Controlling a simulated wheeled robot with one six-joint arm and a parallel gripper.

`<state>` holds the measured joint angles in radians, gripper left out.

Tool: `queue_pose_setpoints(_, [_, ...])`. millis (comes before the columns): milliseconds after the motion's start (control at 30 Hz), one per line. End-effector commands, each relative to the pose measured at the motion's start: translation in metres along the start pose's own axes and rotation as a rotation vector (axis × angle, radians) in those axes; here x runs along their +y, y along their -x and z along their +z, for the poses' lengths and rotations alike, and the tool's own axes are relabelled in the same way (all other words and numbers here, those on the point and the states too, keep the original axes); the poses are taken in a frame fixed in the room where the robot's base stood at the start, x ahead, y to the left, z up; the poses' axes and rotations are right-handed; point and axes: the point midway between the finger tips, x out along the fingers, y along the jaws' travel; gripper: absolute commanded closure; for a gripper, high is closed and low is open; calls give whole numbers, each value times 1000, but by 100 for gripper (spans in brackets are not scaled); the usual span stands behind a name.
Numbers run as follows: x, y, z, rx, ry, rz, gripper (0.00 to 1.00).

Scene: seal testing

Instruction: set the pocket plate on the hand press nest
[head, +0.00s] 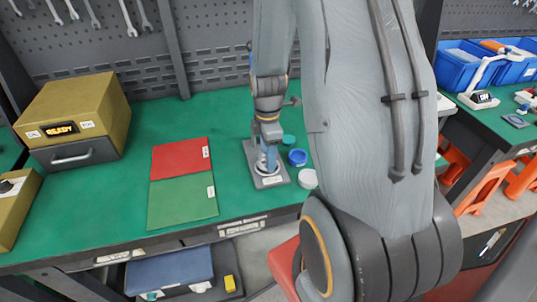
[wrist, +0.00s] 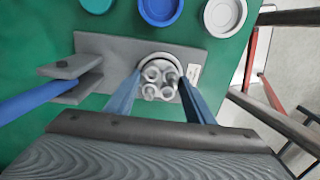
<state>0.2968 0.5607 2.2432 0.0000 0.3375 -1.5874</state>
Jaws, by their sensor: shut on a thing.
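The pocket plate (wrist: 157,60) is a pale round disc with several ring-shaped pockets, some of them seemingly dark inside. My gripper (wrist: 160,84) has its two blue fingers on either side of it and is shut on it. The disc is over the grey flat base of the hand press (wrist: 105,45), toward its labelled end. I cannot tell whether it touches the nest, which is hidden beneath it. A grey forked part and a blue bar stand at the left in the wrist view. In the head view my gripper (head: 267,158) is above the grey press base (head: 272,182).
Teal, blue (head: 297,157) and white (head: 307,179) round dishes stand right of the press base. A red and green mat (head: 183,200) lies left of it. A yellow box marked READY (head: 75,105) stands farther left. Green bench surface is clear between mat and box.

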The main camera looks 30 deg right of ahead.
Motion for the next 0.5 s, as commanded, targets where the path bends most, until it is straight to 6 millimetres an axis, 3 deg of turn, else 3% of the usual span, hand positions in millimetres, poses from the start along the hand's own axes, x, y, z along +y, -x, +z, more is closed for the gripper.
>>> queue_pose_setpoints(167, [0, -3, 0, 0, 0, 0, 76])
queue_pose_setpoints(200, [0, -3, 0, 0, 0, 0, 50])
queue_pose_setpoints(300, [0, -3, 0, 0, 0, 0, 33])
queue_pose_setpoints(500, [0, -3, 0, 0, 0, 0, 30])
